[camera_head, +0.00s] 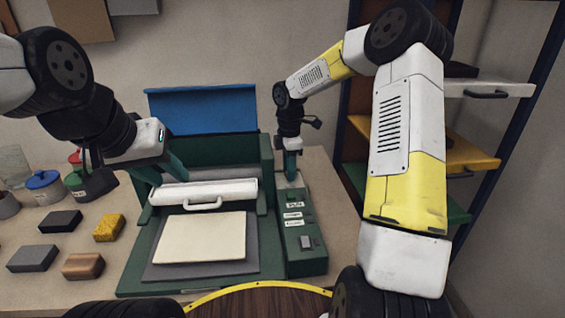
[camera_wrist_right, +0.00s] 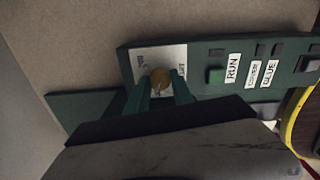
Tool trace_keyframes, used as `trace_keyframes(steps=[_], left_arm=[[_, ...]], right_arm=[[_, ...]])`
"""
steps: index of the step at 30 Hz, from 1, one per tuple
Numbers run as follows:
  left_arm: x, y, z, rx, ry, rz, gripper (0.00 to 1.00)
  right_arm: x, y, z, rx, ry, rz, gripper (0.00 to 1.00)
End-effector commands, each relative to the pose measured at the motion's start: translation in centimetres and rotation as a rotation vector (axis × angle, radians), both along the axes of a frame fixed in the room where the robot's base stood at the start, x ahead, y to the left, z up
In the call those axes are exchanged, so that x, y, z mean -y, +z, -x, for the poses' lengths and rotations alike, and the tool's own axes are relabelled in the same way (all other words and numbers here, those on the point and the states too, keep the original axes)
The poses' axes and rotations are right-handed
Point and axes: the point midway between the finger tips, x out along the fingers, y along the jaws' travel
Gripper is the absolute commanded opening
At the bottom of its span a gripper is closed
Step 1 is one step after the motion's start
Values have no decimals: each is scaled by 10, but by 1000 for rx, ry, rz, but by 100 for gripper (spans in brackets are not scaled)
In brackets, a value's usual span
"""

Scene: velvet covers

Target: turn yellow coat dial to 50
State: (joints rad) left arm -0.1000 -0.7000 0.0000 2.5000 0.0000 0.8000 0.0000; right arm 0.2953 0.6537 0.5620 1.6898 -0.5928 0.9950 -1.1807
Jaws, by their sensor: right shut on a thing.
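The yellow coat dial (camera_wrist_right: 161,79) is a small round yellowish knob on a pale plate at the end of the green control panel (camera_wrist_right: 205,60), in the right wrist view. My right gripper (camera_wrist_right: 160,92) is shut on it, one green finger on each side. Marks on the plate are too blurred to read. In the head view my right gripper (camera_head: 290,170) reaches down to the panel's far end and hides the dial. My left gripper (camera_head: 166,170) is over the left end of the white roller cover (camera_head: 215,190); its finger gap is not clear.
The green machine (camera_head: 200,150) has a raised blue lid (camera_head: 203,110) and a cream sheet (camera_head: 205,238) in front. Labelled buttons (camera_head: 292,216) line the panel. Several blocks, including a yellow sponge (camera_head: 109,228), and jars (camera_head: 43,186) stand left. A shelf (camera_head: 455,145) stands right.

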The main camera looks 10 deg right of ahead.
Motion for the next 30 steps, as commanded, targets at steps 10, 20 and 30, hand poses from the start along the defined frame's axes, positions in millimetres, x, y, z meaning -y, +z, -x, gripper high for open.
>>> trace_keyframes(steps=[10, 20, 30], left_arm=[[0, 0, 0, 0, 0, 0, 36], [0, 0, 0, 0, 0, 0, 36], [0, 0, 0, 0, 0, 0, 36]], right_arm=[[-1, 0, -1, 1, -293, 1, 0], [0, 0, -1, 1, -523, 0, 0], [0, 0, -1, 1, -631, -1, 0]])
